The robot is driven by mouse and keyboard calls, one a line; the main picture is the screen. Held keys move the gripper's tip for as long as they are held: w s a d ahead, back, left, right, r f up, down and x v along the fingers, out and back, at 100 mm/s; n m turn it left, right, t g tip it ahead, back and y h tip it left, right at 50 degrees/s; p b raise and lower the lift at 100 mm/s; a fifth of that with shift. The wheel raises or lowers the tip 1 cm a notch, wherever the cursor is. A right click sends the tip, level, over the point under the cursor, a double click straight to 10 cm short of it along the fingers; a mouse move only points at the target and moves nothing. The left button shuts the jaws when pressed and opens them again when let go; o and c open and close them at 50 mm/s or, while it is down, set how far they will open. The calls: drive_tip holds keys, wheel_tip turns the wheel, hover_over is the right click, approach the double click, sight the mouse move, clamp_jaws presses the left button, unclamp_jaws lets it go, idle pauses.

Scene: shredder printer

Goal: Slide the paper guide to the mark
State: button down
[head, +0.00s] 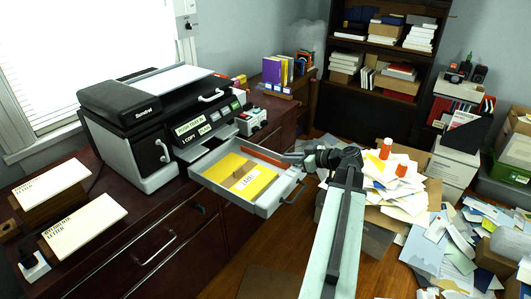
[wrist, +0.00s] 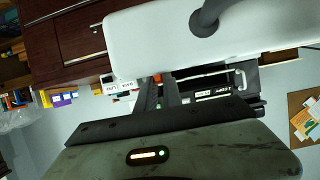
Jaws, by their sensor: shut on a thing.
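The printer (head: 165,120) stands on the dark cabinet with its grey paper tray (head: 268,207) pulled out. Yellow paper (head: 222,170) lies in the tray, with a tan piece (head: 243,172) and a white label (head: 243,184) on it. The orange-red paper guide (head: 262,156) runs along the tray's far side. My gripper (head: 288,158) reaches over the tray's right end and is shut on the guide's near end. In the wrist view my gripper's fingers (wrist: 160,88) close on a small reddish part, beyond the white tray front (wrist: 150,32). The mark cannot be made out.
The tray's handle (head: 293,193) sticks out at its right end. Paper stacks (head: 85,220) lie on the cabinet at the left. A box heaped with papers (head: 400,190) stands right of my arm, with loose papers across the floor beyond. A bookshelf (head: 385,60) stands behind.

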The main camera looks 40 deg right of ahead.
sight(297, 172)
drive_tip(key=shift+s+a, duration=0.25)
drive_tip(key=shift+a, duration=0.65)
drive_tip(key=shift+s+a, duration=0.2)
drive_tip(key=shift+a, duration=0.7)
drive_tip(key=c, duration=1.2)
unclamp_jaws()
drive_tip(key=shift+o, duration=0.2)
drive_tip(key=shift+p+v, duration=1.15)
drive_tip(key=shift+v, duration=1.9)
